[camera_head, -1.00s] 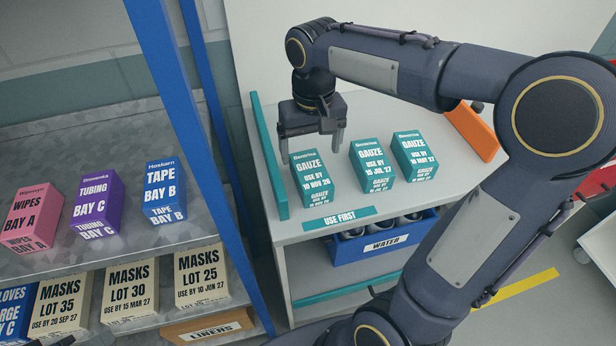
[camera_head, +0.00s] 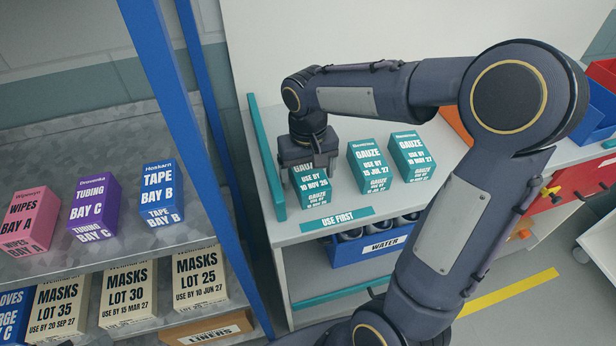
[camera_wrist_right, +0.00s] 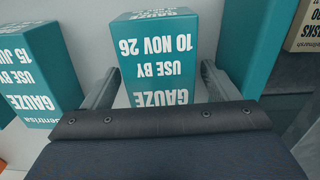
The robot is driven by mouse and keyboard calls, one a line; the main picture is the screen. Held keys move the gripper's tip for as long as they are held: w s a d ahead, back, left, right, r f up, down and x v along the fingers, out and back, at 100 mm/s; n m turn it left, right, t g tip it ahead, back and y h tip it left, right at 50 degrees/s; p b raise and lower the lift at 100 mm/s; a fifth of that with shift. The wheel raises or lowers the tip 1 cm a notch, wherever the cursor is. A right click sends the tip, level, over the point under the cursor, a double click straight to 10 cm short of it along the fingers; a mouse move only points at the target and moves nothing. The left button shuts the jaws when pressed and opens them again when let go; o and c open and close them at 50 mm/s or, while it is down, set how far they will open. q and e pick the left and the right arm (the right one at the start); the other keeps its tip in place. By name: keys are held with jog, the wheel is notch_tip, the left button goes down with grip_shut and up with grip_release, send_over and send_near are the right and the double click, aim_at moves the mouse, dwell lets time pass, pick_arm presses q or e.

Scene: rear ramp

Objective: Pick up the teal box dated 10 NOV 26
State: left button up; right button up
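The teal gauze box dated 10 NOV 26 (camera_head: 315,192) stands upright at the left end of the white shelf top (camera_head: 350,225). It also shows in the right wrist view (camera_wrist_right: 152,55), label upside down. My right gripper (camera_head: 308,172) is down over the top of this box and hides its upper part. In the right wrist view the two fingers (camera_wrist_right: 160,88) stand apart on either side of the box, with a small gap visible at the right finger; contact at the left one is unclear. My left gripper is not in view.
Two more teal gauze boxes, 15 JUL 27 (camera_head: 371,166) and 10 MAR 27 (camera_head: 411,157), stand to the right. A teal side rail (camera_head: 268,165) runs close on the left. A blue post (camera_head: 190,150) separates the shelf with the wipes, tubing and tape boxes.

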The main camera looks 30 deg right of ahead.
jog(key=c, duration=1)
jog(key=shift+r, duration=0.15)
